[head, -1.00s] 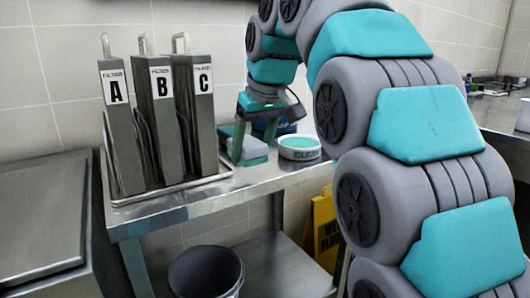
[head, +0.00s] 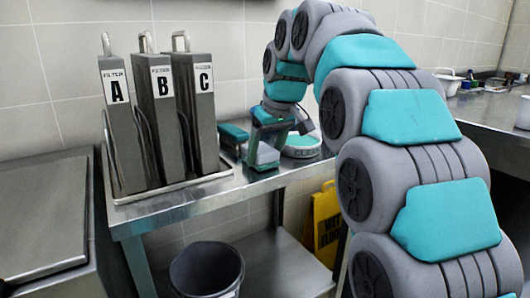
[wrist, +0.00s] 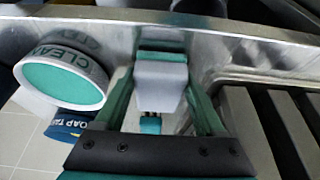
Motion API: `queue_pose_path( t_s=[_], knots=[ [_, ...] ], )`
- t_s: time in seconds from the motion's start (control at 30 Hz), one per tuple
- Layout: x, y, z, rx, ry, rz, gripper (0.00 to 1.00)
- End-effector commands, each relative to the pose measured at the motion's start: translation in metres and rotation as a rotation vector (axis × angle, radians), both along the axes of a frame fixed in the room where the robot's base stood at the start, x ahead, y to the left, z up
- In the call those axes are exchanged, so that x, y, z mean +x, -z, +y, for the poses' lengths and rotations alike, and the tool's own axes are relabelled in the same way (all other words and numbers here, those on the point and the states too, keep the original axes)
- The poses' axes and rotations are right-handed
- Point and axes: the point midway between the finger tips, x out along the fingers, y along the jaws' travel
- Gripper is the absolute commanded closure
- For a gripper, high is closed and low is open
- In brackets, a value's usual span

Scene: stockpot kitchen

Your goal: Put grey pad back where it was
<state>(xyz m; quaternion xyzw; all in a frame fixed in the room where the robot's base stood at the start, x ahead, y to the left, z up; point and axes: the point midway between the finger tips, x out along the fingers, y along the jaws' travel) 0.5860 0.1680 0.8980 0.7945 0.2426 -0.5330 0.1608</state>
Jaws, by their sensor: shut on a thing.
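The grey pad (wrist: 162,85) is between the two fingers of my gripper (wrist: 162,108) in the wrist view, and my gripper is shut on it. Teal shows at its far and near ends. In the head view my gripper (head: 264,142) points down at the steel shelf, just left of the round dish. The pad (head: 267,156) shows there only in part, low between the fingers. I cannot tell whether it touches the shelf.
The CLEAN dish (head: 302,147) with a teal inside stands close to my gripper. A soap tabs box (wrist: 72,125) is near it. A teal block (head: 233,132) lies behind-left. Filters A, B and C (head: 160,125) stand in a tray. A bin (head: 206,272) is below.

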Motion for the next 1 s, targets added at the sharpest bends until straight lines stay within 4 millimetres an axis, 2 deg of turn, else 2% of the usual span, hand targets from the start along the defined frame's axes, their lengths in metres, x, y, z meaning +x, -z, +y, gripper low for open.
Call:
queue_pose_path(
  t_s=[0.37,0.4,0.6,0.63,0.87,1.0],
  knots=[
    [0.0,0.004,0.0,0.0,0.0,-0.001,0.8],
    [0.0,0.003,0.0,0.0,0.0,-0.002,0.25],
    [0.0,0.003,0.0,0.0,0.0,-0.002,0.03],
    [0.0,0.003,0.0,0.0,0.0,-0.002,0.0],
    [0.0,0.002,0.0,0.0,0.0,-0.002,0.0],
    [-0.003,-0.007,-0.001,0.0,0.001,-0.004,0.0]
  ],
)
